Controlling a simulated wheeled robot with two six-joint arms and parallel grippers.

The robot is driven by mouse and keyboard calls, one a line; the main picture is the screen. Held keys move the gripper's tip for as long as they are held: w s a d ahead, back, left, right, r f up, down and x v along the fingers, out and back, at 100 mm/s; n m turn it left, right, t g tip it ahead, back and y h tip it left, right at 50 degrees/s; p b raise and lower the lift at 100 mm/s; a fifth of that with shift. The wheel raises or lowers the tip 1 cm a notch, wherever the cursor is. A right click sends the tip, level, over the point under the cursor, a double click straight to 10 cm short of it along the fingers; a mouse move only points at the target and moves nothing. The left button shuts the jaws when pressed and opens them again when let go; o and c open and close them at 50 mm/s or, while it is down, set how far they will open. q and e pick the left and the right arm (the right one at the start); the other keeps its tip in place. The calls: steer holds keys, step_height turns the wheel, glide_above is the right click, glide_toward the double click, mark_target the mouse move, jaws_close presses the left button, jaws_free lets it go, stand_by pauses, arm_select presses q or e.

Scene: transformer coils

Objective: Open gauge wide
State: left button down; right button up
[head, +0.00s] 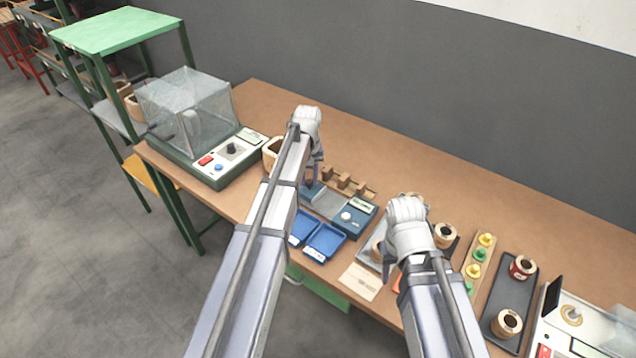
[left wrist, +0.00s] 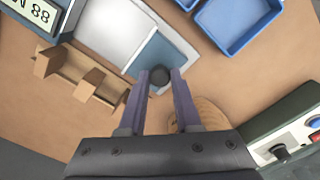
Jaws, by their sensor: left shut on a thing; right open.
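The gauge (head: 352,214) is a blue device with a display, a pale knob and a silver plate, in the middle of the bench. In the left wrist view its silver plate (left wrist: 110,28) lies beside a blue sliding plate (left wrist: 158,52), with a narrow step between them. A dark round knob (left wrist: 159,76) stands at the end of the blue plate. My left gripper (head: 314,176) reaches down at the gauge's far left end; in its wrist view its fingers (left wrist: 160,88) are shut on the knob. My right gripper (head: 388,262) is open, right of the gauge, its fingertips mostly hidden.
Two blue trays (head: 325,241) lie in front of the gauge. A wooden block rack (left wrist: 85,75) stands close behind it. A tester with a clear cover (head: 190,110) is at left, with a wooden coil (head: 271,150) beside it. Coils and a dark tray (head: 520,290) are at right.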

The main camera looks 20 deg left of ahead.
mark_target(310, 181)
arm_select(q)
steer(key=c, duration=0.6)
jaws_free()
steer(key=shift+d, duration=0.1)
steer(key=shift+r, duration=0.1)
arm_select(e)
steer(key=shift+r, duration=0.1)
arm_select(q)
step_height(310, 181, up, 8)
steer(key=p, duration=0.8)
arm_select(e)
step_height(310, 181, up, 8)
steer(key=shift+f, duration=0.2)
arm_select(q)
steer(key=shift+f, duration=0.2)
steer(key=s+d+m, duration=0.4)
steer(key=s+d, duration=0.4)
steer(key=s, duration=0.5)
steer(key=s+d+m+y, duration=0.1)
steer(key=s+d+m, duration=0.3)
steer(key=s+d, duration=0.5)
steer(key=s, duration=0.3)
steer(key=shift+s+d+m, duration=0.15)
steer(key=shift+s+m, duration=0.2)
steer(key=shift+m, duration=0.05)
